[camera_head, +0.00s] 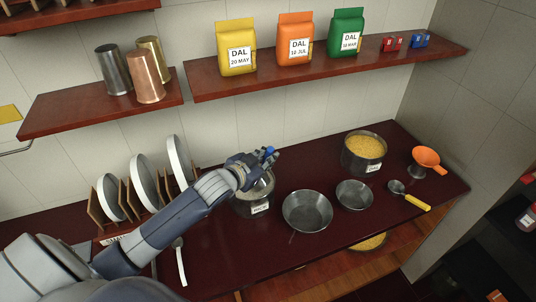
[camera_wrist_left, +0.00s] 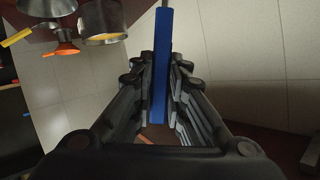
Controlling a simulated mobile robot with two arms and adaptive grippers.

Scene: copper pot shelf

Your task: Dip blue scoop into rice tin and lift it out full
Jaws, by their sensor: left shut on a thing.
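My left gripper (camera_head: 262,159) is over the rice tin (camera_head: 257,207), a metal tin with a white label, in the middle of the counter. In the left wrist view the gripper (camera_wrist_left: 159,75) is shut on the blue handle (camera_wrist_left: 160,60) of the scoop. A bit of the blue handle (camera_head: 270,151) also shows at the fingertips in the head view. The scoop's bowl is hidden in both views, so I cannot tell whether it is in the tin or holds rice. My arm covers part of the tin. My right gripper is not in view.
Two empty metal bowls (camera_head: 307,211) (camera_head: 354,194) stand right of the tin. Farther right are a pot of yellow dal (camera_head: 363,152), a yellow-handled scoop (camera_head: 411,199) and an orange funnel (camera_head: 427,160). A plate rack (camera_head: 127,211) stands left. A shelf (camera_head: 205,86) hangs above.

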